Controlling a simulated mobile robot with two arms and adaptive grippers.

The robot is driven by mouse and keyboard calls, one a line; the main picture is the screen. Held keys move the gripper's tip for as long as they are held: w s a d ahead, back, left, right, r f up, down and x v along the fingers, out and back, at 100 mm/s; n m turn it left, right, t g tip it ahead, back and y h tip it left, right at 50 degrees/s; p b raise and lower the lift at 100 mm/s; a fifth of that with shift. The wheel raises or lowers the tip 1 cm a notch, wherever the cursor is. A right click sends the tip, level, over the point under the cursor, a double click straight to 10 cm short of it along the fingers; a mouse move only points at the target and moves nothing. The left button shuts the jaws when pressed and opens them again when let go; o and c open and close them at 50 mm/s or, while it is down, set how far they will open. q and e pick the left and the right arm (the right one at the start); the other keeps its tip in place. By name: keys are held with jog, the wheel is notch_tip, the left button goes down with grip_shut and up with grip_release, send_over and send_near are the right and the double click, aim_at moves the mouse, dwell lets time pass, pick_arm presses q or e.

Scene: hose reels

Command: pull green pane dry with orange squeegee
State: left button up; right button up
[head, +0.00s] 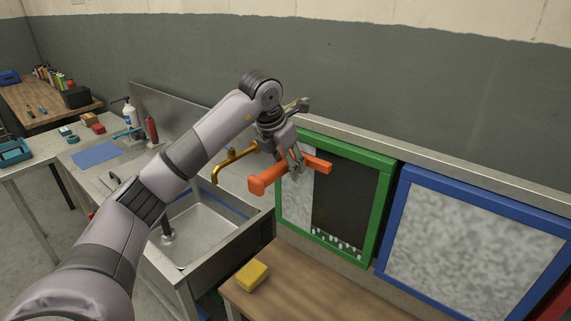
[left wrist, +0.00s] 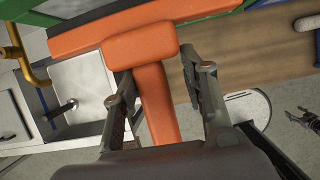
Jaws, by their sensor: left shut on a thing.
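The orange squeegee (head: 268,180) is held in my left gripper (head: 294,160), which is shut on its handle. In the left wrist view the squeegee's handle (left wrist: 156,100) passes between the fingers (left wrist: 160,92), with its crosswise head beyond. My right gripper (left wrist: 303,116) shows small at the right of the left wrist view, fingers apart.
A blue-framed mottled pane (head: 470,240) stands right of the green one. A yellow sponge (head: 252,275) lies on the wooden bench (head: 310,297) below. The sink (head: 205,230) with a brass tap (head: 228,160) is at the left. A red bottle (head: 151,130) stands beyond it.

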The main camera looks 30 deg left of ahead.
pick_arm(q)
jog(key=shift+w, duration=0.15)
pick_arm(e)
jog(key=shift+a+r, duration=0.15)
jog(key=shift+a, duration=0.25)
pick_arm(q)
jog(key=shift+w+p, duration=0.35)
pick_arm(e)
jog(key=shift+r, duration=0.2)
pick_arm(q)
jog(key=shift+w+d, duration=0.1)
jog(key=shift+w, duration=0.25)
pick_arm(e)
jog(key=shift+d+r, duration=0.15)
jog(key=shift+d, duration=0.15)
pick_arm(q)
jog(key=shift+p, duration=0.3)
pick_arm(e)
jog(key=shift+r, duration=0.15)
pick_arm(q)
notch_tip(320, 180, down, 21)
jog(key=b, duration=1.4)
pick_arm(e)
notch_tip(320, 180, down, 14)
jog(key=shift+a, duration=0.2)
